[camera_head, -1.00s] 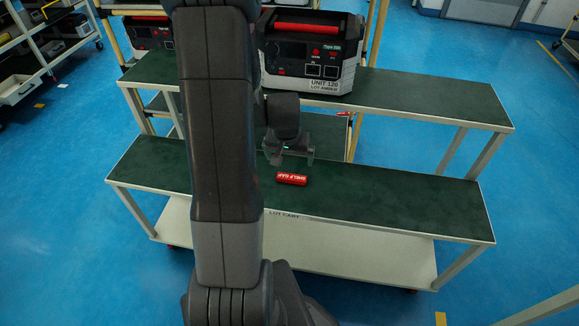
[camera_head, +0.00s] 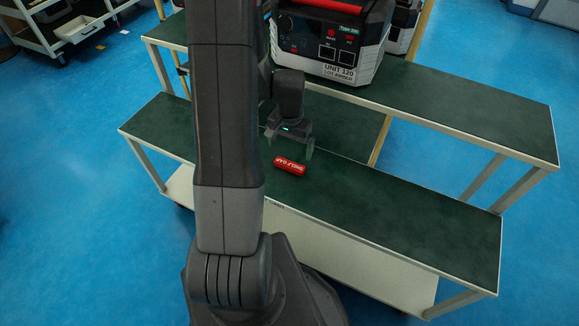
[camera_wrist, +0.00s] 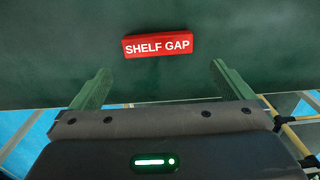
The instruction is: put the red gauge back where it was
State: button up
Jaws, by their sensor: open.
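The red gauge (camera_head: 290,166), a small block marked "SHELF GAP", lies on the dark green top of the lower shelf of the cart (camera_head: 400,207). In the wrist view the red gauge (camera_wrist: 158,45) lies flat beyond the fingertips, roughly centred between them and apart from both. My gripper (camera_head: 290,143) is just behind the gauge in the head view, above the shelf. In the wrist view my gripper (camera_wrist: 157,80) shows two green fingers spread wide with nothing between them.
A black and white unit (camera_head: 325,45) marked "UNIT 120" stands on the upper shelf (camera_head: 470,110) behind. The lower shelf right of the gauge is bare. A rack with a tray (camera_head: 78,30) stands at the far left. Blue floor lies around the cart.

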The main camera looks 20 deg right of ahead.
aim_at(290, 164)
jog(key=shift+s+a+f+b, duration=0.1)
jog(key=shift+s+f+b, duration=0.15)
jog(key=shift+f, duration=1.45)
jog(key=shift+s+a+f+b, duration=0.1)
jog(key=shift+f+b, duration=0.1)
jog(key=shift+f, duration=1.45)
jog(key=c, duration=0.8)
jog(key=shift+r, duration=0.1)
